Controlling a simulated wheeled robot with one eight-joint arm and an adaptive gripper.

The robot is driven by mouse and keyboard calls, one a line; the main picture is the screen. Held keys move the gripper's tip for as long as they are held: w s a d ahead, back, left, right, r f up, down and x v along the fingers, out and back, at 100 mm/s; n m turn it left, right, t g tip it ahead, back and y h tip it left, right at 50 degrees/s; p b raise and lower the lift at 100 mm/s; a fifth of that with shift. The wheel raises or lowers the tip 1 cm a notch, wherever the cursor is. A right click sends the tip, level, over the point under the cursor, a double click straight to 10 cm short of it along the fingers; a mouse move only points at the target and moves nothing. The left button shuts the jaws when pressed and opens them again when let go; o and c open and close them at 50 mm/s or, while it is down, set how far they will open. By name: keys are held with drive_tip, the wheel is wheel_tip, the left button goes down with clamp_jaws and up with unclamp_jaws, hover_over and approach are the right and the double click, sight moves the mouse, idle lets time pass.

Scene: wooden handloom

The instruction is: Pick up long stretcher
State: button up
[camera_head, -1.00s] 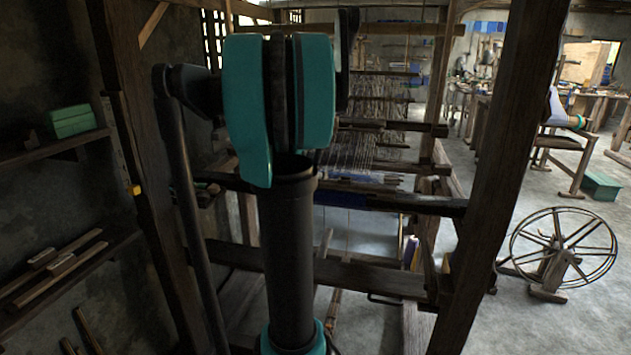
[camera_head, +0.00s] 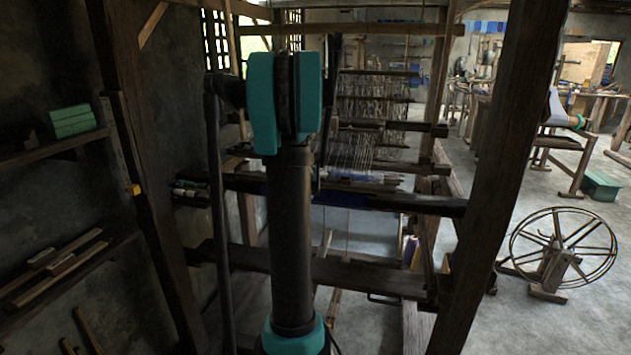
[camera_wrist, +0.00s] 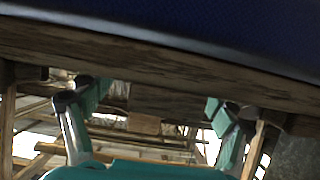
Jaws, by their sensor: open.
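My gripper (camera_wrist: 152,115) is open in the wrist view, its two teal and grey fingers spread wide with no object held between them. A long wooden beam (camera_wrist: 150,62) crosses the wrist view just past the fingertips, slightly tilted; I cannot tell whether they touch. I cannot tell which timber is the long stretcher. In the head view, a long lower rail (camera_head: 370,276) and a higher front beam (camera_head: 415,203) cross the wooden loom. My arm covers part of both and hides the gripper there.
Dark blue cloth (camera_wrist: 230,22) lies beyond the beam in the wrist view. A thick loom post (camera_head: 505,180) stands at right, and a spoked wheel (camera_head: 563,248) sits on the floor. Shelves at left hold a green box (camera_head: 70,121) and wooden strips (camera_head: 58,268).

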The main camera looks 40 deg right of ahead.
drive_tip(key=shift+w+d+f, duration=0.15)
drive_tip(key=shift+w+d, duration=0.1)
drive_tip(key=shift+d, duration=0.05)
drive_tip(key=c, duration=1.4)
